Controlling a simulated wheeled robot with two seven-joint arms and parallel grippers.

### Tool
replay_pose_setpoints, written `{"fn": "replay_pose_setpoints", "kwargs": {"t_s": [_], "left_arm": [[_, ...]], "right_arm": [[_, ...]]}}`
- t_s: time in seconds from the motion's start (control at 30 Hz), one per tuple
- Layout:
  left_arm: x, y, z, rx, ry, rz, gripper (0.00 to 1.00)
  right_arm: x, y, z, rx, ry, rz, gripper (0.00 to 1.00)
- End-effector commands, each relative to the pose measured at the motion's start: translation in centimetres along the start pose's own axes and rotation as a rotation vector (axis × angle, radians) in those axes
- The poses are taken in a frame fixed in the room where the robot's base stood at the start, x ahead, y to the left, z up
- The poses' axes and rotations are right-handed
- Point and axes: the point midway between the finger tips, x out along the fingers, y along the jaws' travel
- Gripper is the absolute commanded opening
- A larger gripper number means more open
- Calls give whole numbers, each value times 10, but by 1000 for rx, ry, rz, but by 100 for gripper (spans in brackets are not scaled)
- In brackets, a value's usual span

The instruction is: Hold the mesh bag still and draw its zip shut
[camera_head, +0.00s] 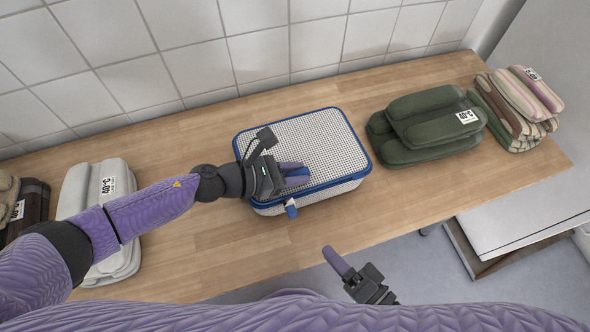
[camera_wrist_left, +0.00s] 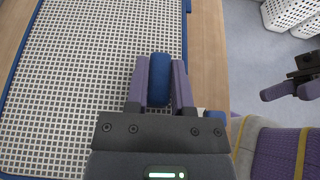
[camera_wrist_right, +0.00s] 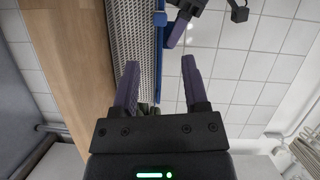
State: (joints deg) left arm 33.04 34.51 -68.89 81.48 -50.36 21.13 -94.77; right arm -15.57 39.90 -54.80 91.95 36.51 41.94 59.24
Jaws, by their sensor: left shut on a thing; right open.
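The mesh bag (camera_head: 322,128) is a white box-shaped grid bag with blue edging, lying flat on the wooden counter. My left gripper (camera_head: 293,174) is over its near left part, shut on a blue tab (camera_wrist_left: 159,80) that stands on the mesh top. A small blue and white piece, seemingly the zip pull (camera_head: 291,208), hangs at the bag's near side. How far the zip is closed cannot be told. My right gripper (camera_head: 352,267) is open and empty in front of the counter's near edge, apart from the bag; the bag's side (camera_wrist_right: 131,28) shows beyond its fingers.
Folded green cloths (camera_head: 425,122) and striped cloths (camera_head: 520,105) lie to the right of the bag. Pale folded cloths (camera_head: 85,195) and dark ones (camera_head: 28,205) lie to the left. A tiled wall (camera_head: 190,50) stands behind. Counter (camera_head: 225,255) in front of the bag is bare.

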Motion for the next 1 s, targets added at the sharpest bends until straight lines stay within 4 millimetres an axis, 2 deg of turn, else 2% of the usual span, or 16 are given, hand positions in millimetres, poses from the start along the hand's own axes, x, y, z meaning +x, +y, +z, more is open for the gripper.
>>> {"fn": "replay_pose_setpoints", "kwargs": {"t_s": [0.03, 0.13, 0.23, 0.27, 0.37, 0.5, 0.6, 0.7, 0.83, 1.0], "left_arm": [[0, 0, 0, 0, 0, 0, 0], [0, 0, 0, 0, 0, 0, 0], [0, 0, 0, 0, 0, 0, 0], [0, 0, 0, 0, 0, 0, 0], [0, 0, 0, 0, 0, 0, 0], [0, 0, 0, 0, 0, 0, 0], [0, 0, 0, 0, 0, 0, 0], [0, 0, 0, 0, 0, 0, 0], [0, 0, 0, 0, 0, 0, 0], [0, 0, 0, 0, 0, 0, 0]], "right_arm": [[1, 0, -1, -8, 2, -1, 46], [8, -4, -9, -131, 31, -13, 25], [20, -9, -18, -453, 79, -21, 4], [22, -10, -19, -582, 91, -20, 0], [26, -11, -12, -1045, 111, -3, 0], [22, -8, 14, -1705, 97, 14, 0], [20, -7, 31, -2150, 88, 21, 0], [18, -6, 45, -2521, 82, 24, 0], [16, -6, 57, -2841, 79, 21, 0], [21, -6, 62, -2991, 82, 21, 0]]}}
